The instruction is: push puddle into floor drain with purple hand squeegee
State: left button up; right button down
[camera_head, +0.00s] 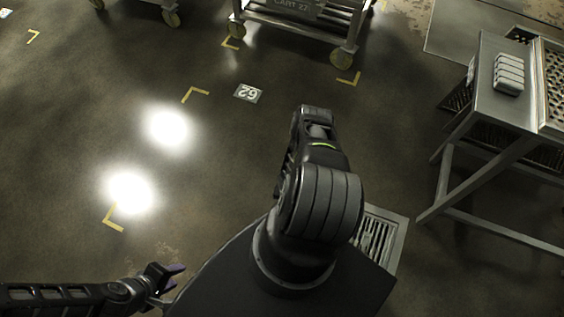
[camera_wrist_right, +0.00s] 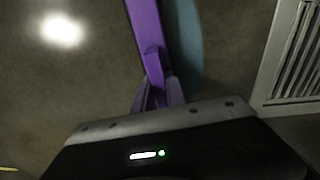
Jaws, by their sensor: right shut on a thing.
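The purple hand squeegee (camera_wrist_right: 147,30) shows in the right wrist view, running from the top edge down into my right gripper (camera_wrist_right: 158,92). That gripper is shut on it. A bluish strip (camera_wrist_right: 187,40) lies just right of the squeegee and looks like part of the puddle, though I cannot be sure. The floor drain grate (camera_wrist_right: 305,55) is at the right of that view, apart from the squeegee. In the head view the drain (camera_head: 378,240) is partly hidden by my right arm, which also hides the squeegee. My left gripper (camera_head: 174,286) is open and empty at the lower left.
A metal table (camera_head: 505,105) stands at the right, with a stack of pale items (camera_head: 508,73) on it. A wheeled cart (camera_head: 295,22) stands at the top. Yellow marks and a floor number plate (camera_head: 248,93) lie on the open floor, which has bright reflections at left.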

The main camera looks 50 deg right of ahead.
jog(key=s+p, duration=0.1)
jog(key=s, duration=0.1)
jog(key=s+d, duration=0.1)
jog(key=s, duration=0.1)
jog(key=shift+s+d+r+p, duration=0.1)
jog(key=shift+s+d+p, duration=0.05)
jog(key=shift+p, duration=0.25)
jog(key=s, duration=0.1)
jog(key=s+d+p, duration=0.1)
jog(key=s, duration=0.2)
jog(key=s+d, duration=0.1)
jog(key=s, duration=0.1)
jog(key=s+p, duration=0.1)
jog(key=s, duration=0.1)
jog(key=shift+s+d, duration=0.45)
jog(key=shift+s, duration=0.4)
jog(key=shift+s+d, duration=0.2)
jog(key=shift+s, duration=0.35)
jog(key=shift+s+r+p, duration=0.15)
jog(key=shift+s+p, duration=0.1)
jog(key=shift+p, duration=0.2)
notch_tip(320, 180, up, 7)
jog(key=p, duration=0.6)
jog(key=shift+p, duration=0.4)
jog(key=shift+w+r, duration=0.1)
